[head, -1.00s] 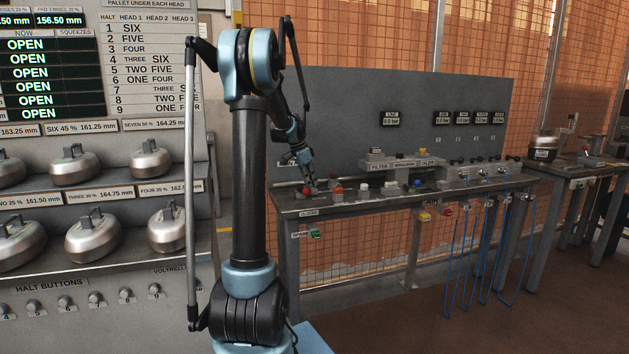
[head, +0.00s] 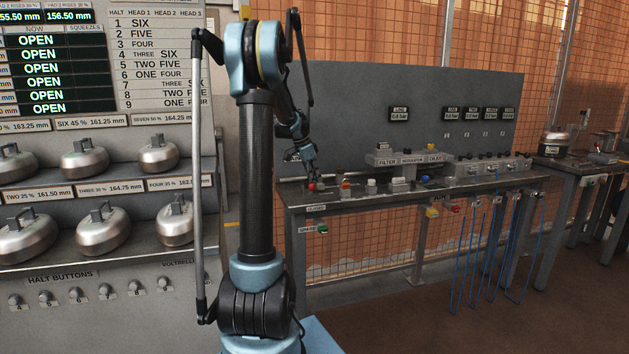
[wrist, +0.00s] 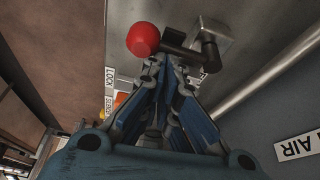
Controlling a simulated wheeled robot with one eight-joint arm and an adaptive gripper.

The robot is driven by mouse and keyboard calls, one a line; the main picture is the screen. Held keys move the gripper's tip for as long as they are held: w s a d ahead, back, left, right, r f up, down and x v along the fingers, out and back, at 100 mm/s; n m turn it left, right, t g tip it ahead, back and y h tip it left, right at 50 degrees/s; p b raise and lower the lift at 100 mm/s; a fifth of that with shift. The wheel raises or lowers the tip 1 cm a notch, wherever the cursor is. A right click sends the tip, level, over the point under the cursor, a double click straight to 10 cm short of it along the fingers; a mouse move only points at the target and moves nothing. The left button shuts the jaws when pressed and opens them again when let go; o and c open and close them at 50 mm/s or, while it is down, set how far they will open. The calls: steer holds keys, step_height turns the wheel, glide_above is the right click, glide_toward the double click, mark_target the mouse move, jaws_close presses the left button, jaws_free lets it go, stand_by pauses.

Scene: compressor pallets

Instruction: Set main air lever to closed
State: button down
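The main air lever has a red ball knob (wrist: 142,39) on a short dark rod that runs to a pivot on a grey metal block (wrist: 213,40). In the wrist view the rod lies sideways, with the knob to the left of the pivot. My gripper (wrist: 163,66) has its fingers drawn together to a narrow point right at the rod, between knob and pivot. Whether the tips pinch the rod or only touch it is unclear. In the head view my gripper (head: 312,178) is low over the bench's left end, beside the small red knob (head: 318,187).
On the bench (head: 345,203), several small fittings and a regulator unit (head: 400,160) stand right of my gripper. A grey back panel (head: 350,100) rises behind. A rack of metal weights stands left.

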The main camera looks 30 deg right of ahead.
steer(key=d, duration=0.3)
steer(key=shift+s+d+r, duration=0.35)
steer(key=shift+s+d, duration=0.05)
steer(key=v, duration=1)
